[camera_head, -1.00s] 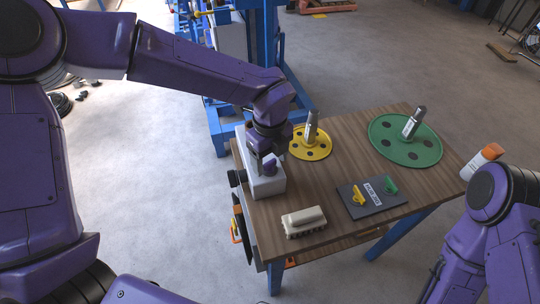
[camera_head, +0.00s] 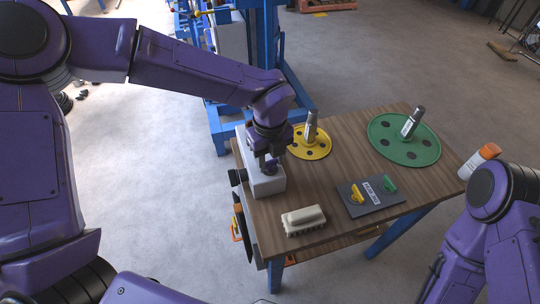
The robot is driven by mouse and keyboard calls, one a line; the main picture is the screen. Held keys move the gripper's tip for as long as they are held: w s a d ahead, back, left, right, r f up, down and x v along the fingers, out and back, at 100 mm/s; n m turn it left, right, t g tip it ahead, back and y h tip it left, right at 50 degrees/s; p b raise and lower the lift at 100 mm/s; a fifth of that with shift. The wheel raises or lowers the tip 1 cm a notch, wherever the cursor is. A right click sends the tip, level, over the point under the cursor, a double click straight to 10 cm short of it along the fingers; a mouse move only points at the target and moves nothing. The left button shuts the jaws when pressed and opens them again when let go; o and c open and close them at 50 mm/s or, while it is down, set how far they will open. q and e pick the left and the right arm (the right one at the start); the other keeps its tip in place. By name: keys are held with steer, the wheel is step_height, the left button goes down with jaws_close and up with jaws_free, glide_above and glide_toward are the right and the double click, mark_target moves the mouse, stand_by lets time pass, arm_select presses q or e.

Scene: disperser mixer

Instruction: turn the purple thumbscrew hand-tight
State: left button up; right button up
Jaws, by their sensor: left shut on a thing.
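The purple thumbscrew (camera_head: 270,168) sits on the light grey box (camera_head: 266,187) at the left end of the wooden table. My left gripper (camera_head: 269,160) points down over the box with its fingers shut on the thumbscrew. The fingers and wrist hide part of the thumbscrew, and its threads are not visible. My right arm stands at the right edge of the view; its gripper is out of view.
A yellow disc (camera_head: 322,147) and a green disc (camera_head: 384,132), each with a metal shaft, lie on the table (camera_head: 345,215). A brush (camera_head: 303,219), a dark plate (camera_head: 370,206) with yellow and green pieces, and an orange-capped bottle (camera_head: 480,161) are nearby. A blue frame stands behind.

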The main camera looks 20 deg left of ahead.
arm_select(q)
steer(key=m+p, duration=0.3)
steer(key=m, duration=0.2)
steer(key=shift+r, duration=0.2)
steer(key=m+p, duration=0.3)
steer(key=m, duration=0.1)
steer(key=shift+f+m+p, duration=0.1)
steer(key=shift+m+p, duration=0.3)
steer(key=shift+m, duration=0.3)
steer(key=shift+w, duration=0.1)
steer(key=o, duration=1.1)
steer(key=shift+f, duration=0.1)
steer(key=shift+c, duration=0.2)
